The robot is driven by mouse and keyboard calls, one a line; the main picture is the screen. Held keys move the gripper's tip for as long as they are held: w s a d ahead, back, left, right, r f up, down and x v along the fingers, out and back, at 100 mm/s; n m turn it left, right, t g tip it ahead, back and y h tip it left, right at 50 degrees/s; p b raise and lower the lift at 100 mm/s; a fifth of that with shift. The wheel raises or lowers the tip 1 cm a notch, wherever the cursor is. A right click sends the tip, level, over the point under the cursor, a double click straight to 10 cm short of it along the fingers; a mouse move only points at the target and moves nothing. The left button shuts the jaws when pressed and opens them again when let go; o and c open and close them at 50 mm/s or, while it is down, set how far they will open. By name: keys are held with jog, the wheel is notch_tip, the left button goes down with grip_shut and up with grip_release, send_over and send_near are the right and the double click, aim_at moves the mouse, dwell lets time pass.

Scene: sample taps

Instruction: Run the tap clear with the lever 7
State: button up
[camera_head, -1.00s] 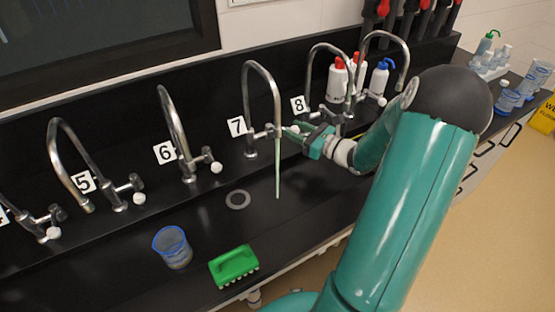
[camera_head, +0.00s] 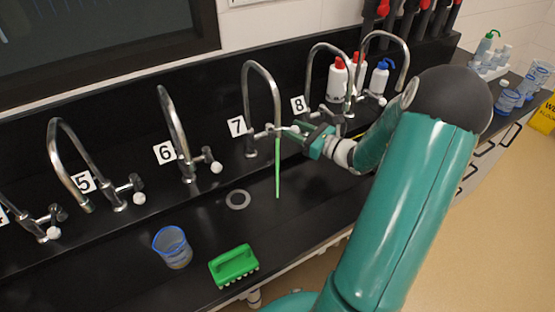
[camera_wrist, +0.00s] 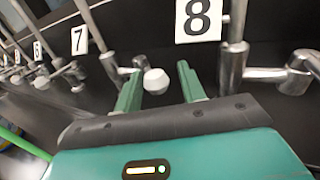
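Tap 7 (camera_head: 262,72) is a chrome gooseneck beside the label 7 (camera_head: 237,126). A vivid green stream (camera_head: 277,170) falls from its spout. In the wrist view, lever 7's white knob (camera_wrist: 156,80) sits between the two green fingers of my gripper (camera_wrist: 160,84). The fingers are apart, with a gap showing on the right side of the knob; contact on the left is unclear. In the head view my gripper (camera_head: 296,136) is at the right side of tap 7, and its fingers partly hide the lever.
Tap 6 (camera_head: 172,120) stands to the left and tap 8 (camera_head: 312,80) close to the right. A blue-rimmed beaker (camera_head: 172,250) and a green brush (camera_head: 234,266) rest at the front. A drain ring (camera_head: 238,199) lies near the stream. Wash bottles (camera_head: 379,78) stand behind the right taps.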

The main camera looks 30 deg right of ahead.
jog(key=shift+a, duration=0.1)
dwell(0.3)
jog(key=shift+s+a, duration=0.1)
jog(key=v, duration=0.7)
dwell(0.7)
